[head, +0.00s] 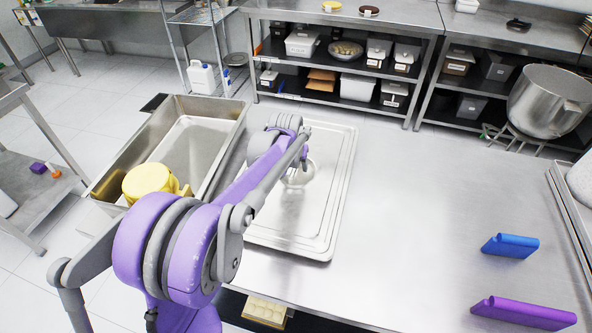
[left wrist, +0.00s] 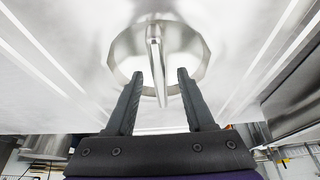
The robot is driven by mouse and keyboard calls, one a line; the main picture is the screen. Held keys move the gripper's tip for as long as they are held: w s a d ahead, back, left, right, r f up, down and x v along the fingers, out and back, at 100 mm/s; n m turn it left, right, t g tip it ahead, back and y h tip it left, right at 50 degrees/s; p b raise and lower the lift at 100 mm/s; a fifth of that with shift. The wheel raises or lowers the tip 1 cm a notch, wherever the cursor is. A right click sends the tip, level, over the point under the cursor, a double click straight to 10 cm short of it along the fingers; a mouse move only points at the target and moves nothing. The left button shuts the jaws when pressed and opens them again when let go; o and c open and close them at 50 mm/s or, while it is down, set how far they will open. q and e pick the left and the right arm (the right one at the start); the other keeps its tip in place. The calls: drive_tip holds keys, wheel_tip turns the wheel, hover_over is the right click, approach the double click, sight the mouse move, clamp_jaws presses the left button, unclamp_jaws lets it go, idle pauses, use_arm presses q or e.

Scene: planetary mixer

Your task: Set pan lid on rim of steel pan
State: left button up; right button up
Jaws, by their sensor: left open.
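The pan lid (head: 325,205) is a flat rectangular steel lid lying on the steel table, with a raised handle near its middle. The steel pan (head: 238,112) is a deep, open rectangular pan to the left of the lid. My left arm reaches over the lid and hides part of it; the gripper's fingers are not clear in the head view. In the left wrist view, my left gripper (left wrist: 160,74) is open, and the lid handle (left wrist: 154,48) appears between its fingers without visible contact on either side. My right gripper is out of view.
A yellow container (head: 147,181) is at the pan's near end, partly behind my arm. A blue block (head: 510,245) and a purple block (head: 524,313) lie on the table at right. A tray edge (head: 570,225) is at the far right. The table's middle is clear.

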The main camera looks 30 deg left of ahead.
use_arm(q)
drive_tip(key=shift+f, duration=0.25)
drive_tip(key=shift+c, duration=0.3)
clamp_jaws()
idle(1.3)
